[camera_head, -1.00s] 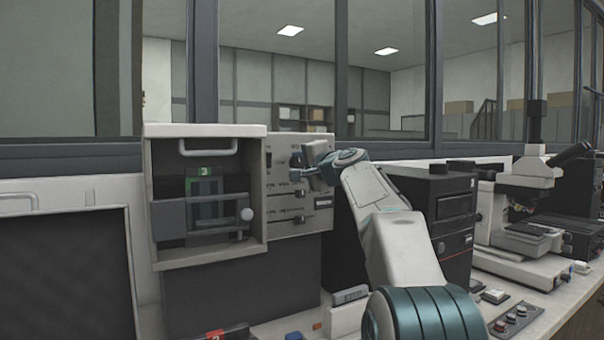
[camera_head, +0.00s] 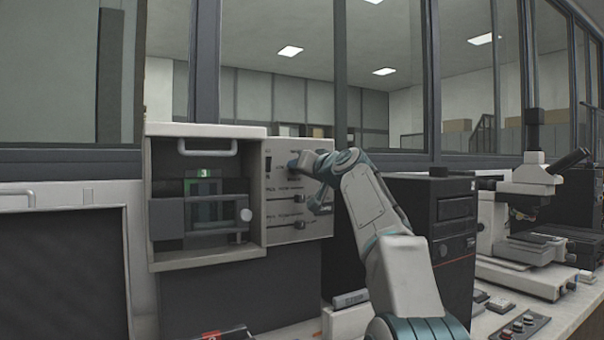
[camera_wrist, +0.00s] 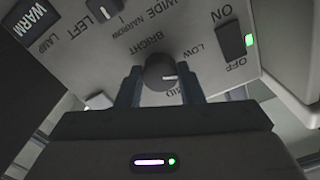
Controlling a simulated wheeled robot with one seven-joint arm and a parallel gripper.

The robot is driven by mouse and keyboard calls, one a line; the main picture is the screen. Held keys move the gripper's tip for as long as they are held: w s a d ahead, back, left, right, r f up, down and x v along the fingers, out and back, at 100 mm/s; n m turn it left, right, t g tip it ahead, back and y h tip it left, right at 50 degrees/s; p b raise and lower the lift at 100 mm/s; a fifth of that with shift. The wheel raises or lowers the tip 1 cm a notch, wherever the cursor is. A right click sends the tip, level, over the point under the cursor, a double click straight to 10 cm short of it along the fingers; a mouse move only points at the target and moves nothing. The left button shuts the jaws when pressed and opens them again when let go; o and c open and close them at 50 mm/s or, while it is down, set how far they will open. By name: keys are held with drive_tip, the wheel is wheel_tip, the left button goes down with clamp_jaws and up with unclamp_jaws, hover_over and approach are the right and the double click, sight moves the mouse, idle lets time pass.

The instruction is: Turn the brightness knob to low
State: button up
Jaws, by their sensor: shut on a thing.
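The brightness knob (camera_wrist: 160,72) is a dark round knob with a white pointer mark. It sits on the pale control panel (camera_wrist: 215,75) among upside-down labels, with BRIGHT above it and LOW at its upper right. In the wrist view the mark points to the right. My gripper (camera_wrist: 161,90) has one finger on each side of the knob and is shut on it. In the head view my gripper (camera_head: 294,166) is at the upper part of the panel (camera_head: 285,232), and it hides the knob there.
An ON/OFF rocker switch (camera_wrist: 231,40) with a green light is close to the right finger. Another knob (camera_wrist: 103,10) marked LEFT is at upper left. Left of the panel is an open-fronted compartment (camera_head: 207,257); a black computer case (camera_head: 452,240) stands right of my arm.

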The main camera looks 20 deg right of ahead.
drive_tip(key=shift+f+n, duration=0.15)
drive_tip(key=shift+n, duration=1.05)
drive_tip(key=o, duration=1)
drive_tip(key=shift+s+b, duration=0.1)
drive_tip(key=shift+b, duration=0.25)
drive_tip(key=b+v, duration=0.5)
drive_tip(key=v, duration=0.8)
drive_tip(key=shift+s+b, duration=0.3)
drive_tip(key=shift+b, duration=0.05)
drive_tip(key=shift+d, duration=0.1)
